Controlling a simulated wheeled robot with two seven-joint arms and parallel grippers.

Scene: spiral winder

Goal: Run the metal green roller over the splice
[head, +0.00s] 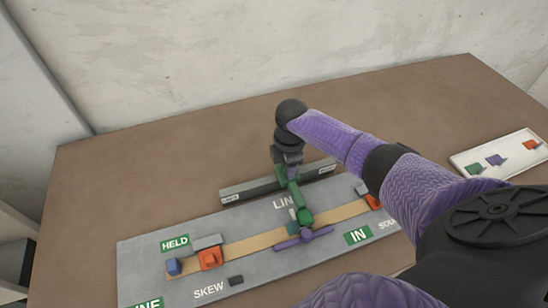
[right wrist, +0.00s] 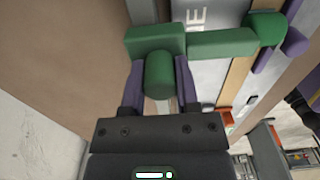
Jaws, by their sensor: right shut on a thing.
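The green roller (head: 301,201) has a handle, an arm and a thick green cylinder (right wrist: 267,28). My right gripper (right wrist: 160,82) is shut on its handle, with a purple finger on each side. I cannot make out the splice; the roller covers part of the strip's middle. My left gripper is not in view.
A dark rail (head: 250,188) stands behind. A white tray (head: 510,152) with small coloured pieces lies at right. The brown table is clear at left.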

